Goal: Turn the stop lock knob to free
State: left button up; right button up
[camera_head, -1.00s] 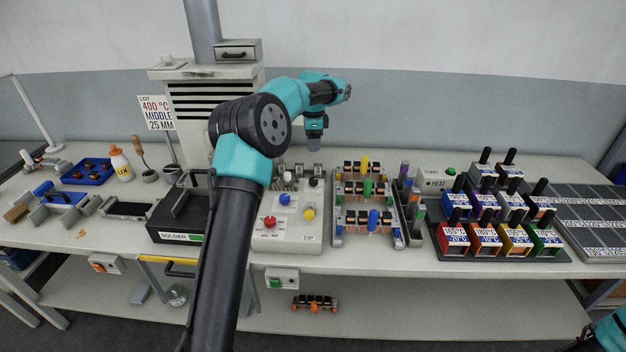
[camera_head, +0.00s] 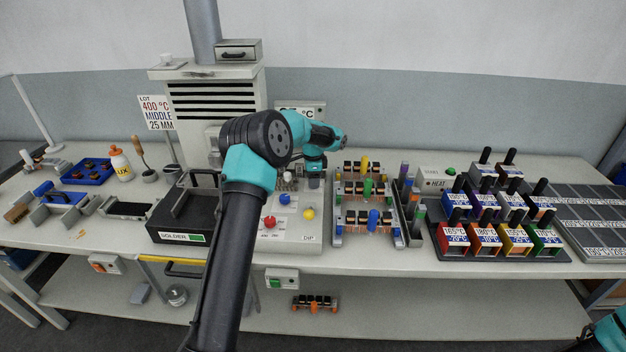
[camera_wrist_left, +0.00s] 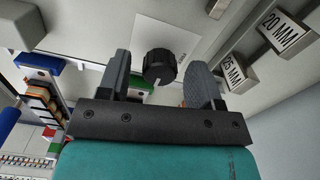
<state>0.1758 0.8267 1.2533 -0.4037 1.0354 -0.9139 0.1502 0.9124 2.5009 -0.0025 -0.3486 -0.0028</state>
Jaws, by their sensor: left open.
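The black knob (camera_wrist_left: 159,66) stands on a white label in the left wrist view. It has a pale pointer mark, and the label's lettering is too small to read. My left gripper (camera_wrist_left: 161,85) is open, with one grey finger on each side of the knob and visible gaps between. It is not shut on the knob. In the head view my left gripper (camera_head: 315,170) points down at the back right of the DIP panel (camera_head: 292,236) and covers much of the knob area. My right gripper is out of view; only a teal part of my right arm shows at the lower right.
Blocks marked 20 MM (camera_wrist_left: 285,32) and 25 MM (camera_wrist_left: 235,73) stand beside the knob. The panel carries a red knob (camera_head: 269,222), a blue knob (camera_head: 285,199) and a yellow knob (camera_head: 308,214). A coil rack (camera_head: 338,240) stands close on the right.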

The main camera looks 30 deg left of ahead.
pick_arm(q)
jog(key=shift+f, duration=0.2)
jog(key=c, duration=0.9)
